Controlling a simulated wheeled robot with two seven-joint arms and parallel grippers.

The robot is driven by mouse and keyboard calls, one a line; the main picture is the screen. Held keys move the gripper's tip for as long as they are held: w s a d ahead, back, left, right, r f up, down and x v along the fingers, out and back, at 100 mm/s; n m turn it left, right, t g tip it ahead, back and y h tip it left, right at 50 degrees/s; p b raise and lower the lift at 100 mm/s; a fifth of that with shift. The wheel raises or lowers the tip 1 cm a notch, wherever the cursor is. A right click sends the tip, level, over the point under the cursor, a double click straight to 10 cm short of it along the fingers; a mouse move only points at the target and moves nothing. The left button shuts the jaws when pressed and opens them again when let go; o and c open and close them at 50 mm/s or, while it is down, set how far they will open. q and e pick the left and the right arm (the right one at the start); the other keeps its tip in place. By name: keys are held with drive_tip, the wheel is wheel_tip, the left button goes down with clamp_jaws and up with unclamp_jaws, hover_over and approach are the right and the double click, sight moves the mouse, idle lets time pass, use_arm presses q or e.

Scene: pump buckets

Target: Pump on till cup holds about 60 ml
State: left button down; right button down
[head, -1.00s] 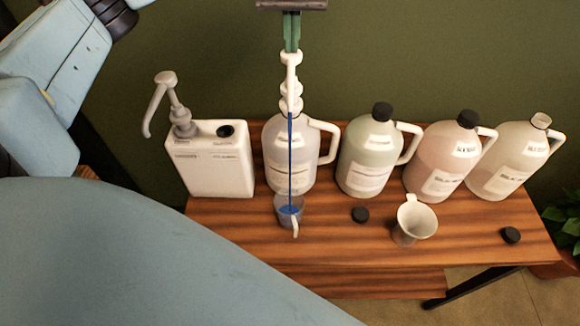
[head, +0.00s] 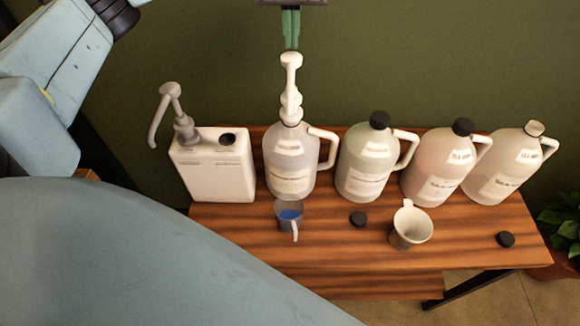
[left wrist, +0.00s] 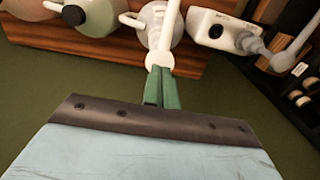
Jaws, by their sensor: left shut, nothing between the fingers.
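A white pump (head: 291,75) stands upright on a clear jug (head: 291,165) with a handle on its right. A small clear cup (head: 289,222) with a handle stands on the table in front of that jug and holds some blue liquid. No stream shows between nozzle and cup. Any volume marks are too small to read. My left gripper (head: 291,48) is shut and empty, its green fingertips just over the pump head. In the left wrist view the fingertips (left wrist: 160,70) meet or nearly meet the pump head (left wrist: 160,59); I cannot tell if they touch. My right gripper is out of view.
A white canister (head: 215,180) with a grey pump stands at left. Capped green (head: 366,165) and pink (head: 430,170) jugs and an open-topped pale jug (head: 505,170) stand at right. A funnel-like white cup (head: 411,228) and two black caps (head: 358,219) lie in front.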

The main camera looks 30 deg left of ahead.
use_arm(q)
wheel_tip(320, 180, up, 5)
drive_tip(key=p, duration=0.4)
drive_tip(key=shift+r, duration=0.1)
idle(0.3)
